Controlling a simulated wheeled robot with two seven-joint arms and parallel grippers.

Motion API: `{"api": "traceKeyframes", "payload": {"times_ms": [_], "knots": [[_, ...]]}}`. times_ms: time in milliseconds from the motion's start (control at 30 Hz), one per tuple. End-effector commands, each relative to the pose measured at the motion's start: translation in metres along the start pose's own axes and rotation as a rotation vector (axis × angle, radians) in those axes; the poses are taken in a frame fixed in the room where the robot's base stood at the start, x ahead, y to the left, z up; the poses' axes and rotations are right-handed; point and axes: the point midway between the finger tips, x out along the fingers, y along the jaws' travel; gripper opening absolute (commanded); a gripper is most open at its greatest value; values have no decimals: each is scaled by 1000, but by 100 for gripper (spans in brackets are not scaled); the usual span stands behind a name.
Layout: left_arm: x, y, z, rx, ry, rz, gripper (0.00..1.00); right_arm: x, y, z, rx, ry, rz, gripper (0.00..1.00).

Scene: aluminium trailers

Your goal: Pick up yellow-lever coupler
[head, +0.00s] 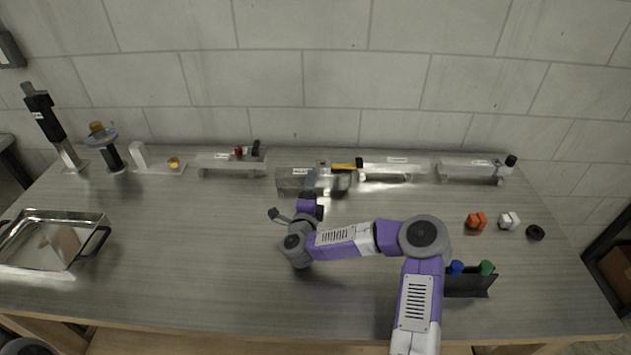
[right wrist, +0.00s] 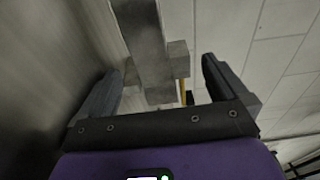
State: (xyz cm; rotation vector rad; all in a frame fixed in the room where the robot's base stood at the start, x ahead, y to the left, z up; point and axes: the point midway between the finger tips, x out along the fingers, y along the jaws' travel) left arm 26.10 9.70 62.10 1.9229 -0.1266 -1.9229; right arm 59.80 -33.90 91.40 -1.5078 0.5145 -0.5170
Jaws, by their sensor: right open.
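The yellow-lever coupler's yellow lever (head: 344,166) shows at the back middle of the bench in the head view. A thin yellow strip (right wrist: 183,92) also shows in the right wrist view. My right gripper (right wrist: 160,88) is open, with one finger on each side of a grey metal block and bar (right wrist: 150,45); I cannot tell whether they touch. In the head view my right gripper (head: 322,184) reaches to the back middle, in front of the coupler, and partly hides it. My left gripper is not in view.
Other trailer pieces stand along the back: one with a red part (head: 239,151) to the left, one with a black knob (head: 510,160) to the right. A metal tray (head: 93,218) lies at left. Orange (head: 476,220) and white (head: 508,221) pieces lie at right. The left middle is clear.

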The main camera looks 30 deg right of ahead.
Motion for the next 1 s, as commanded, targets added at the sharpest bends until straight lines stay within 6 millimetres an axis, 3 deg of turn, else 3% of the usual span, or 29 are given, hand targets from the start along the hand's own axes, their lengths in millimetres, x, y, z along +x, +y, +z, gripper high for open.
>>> {"api": "traceKeyframes", "payload": {"times_ms": [167,500,867,1000], "knots": [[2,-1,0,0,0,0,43,11,0,0,-1,1,1,100],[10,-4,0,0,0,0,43,57,0,0,0,1,1,100],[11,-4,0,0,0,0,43,65,-1,0,-1,-2,1,100],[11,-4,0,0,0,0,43,65,-1,0,-1,-1,1,79]]}}
